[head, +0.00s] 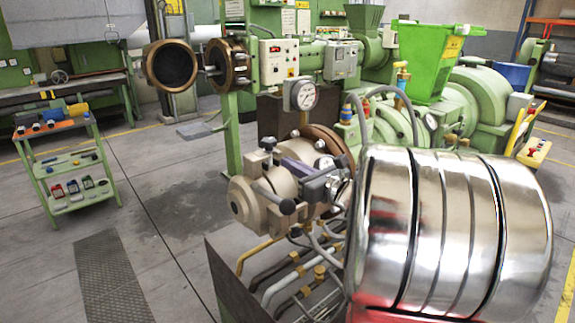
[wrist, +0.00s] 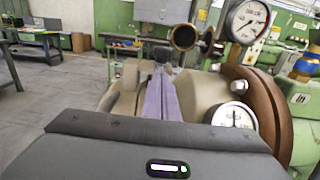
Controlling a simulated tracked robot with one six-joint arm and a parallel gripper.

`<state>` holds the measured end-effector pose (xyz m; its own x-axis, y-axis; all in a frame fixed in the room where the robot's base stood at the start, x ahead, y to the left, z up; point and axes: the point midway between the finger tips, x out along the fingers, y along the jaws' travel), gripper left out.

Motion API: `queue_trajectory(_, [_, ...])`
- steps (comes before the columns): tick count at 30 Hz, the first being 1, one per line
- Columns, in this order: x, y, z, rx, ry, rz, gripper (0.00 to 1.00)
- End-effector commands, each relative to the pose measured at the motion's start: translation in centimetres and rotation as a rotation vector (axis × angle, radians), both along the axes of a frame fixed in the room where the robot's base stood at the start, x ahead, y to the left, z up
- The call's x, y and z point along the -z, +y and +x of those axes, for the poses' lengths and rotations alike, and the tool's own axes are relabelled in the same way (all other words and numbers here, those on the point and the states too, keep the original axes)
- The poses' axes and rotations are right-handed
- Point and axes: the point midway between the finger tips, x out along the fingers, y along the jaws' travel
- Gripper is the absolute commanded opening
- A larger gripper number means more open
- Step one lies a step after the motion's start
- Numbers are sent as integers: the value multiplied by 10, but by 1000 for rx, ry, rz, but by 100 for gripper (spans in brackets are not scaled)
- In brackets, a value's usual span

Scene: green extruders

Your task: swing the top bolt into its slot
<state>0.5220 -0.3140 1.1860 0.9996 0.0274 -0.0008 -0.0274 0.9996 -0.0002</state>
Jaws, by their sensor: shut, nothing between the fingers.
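My gripper (head: 284,166) shows as purple fingers over the top of the beige round extruder head (head: 253,199). In the wrist view the fingers (wrist: 160,74) are together and point away over the same head, with nothing held. The top bolt (head: 267,146), with a dark end, stands up at the top of the head, just left of the fingertips. In the wrist view its dark end (wrist: 161,54) shows just beyond the fingertips. Whether they touch it, I cannot tell. The slot is hidden.
A pressure gauge (head: 303,95) stands behind the head, and a brown flange (head: 322,145) is at its right. Another dark-ended bolt (head: 287,206) sticks out lower down. Pipes (head: 285,278) run below. Open floor lies left, with a green trolley (head: 68,171) beyond.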

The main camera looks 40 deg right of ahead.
Motion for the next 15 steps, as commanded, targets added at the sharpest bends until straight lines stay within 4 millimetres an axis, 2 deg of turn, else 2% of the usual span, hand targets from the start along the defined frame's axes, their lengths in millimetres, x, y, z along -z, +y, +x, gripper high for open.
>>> queue_trajectory(7, [0, 0, -3, 1, -1, 0, 0])
queue_trajectory(15, [0, -1, -21, 2, 0, 0, 0])
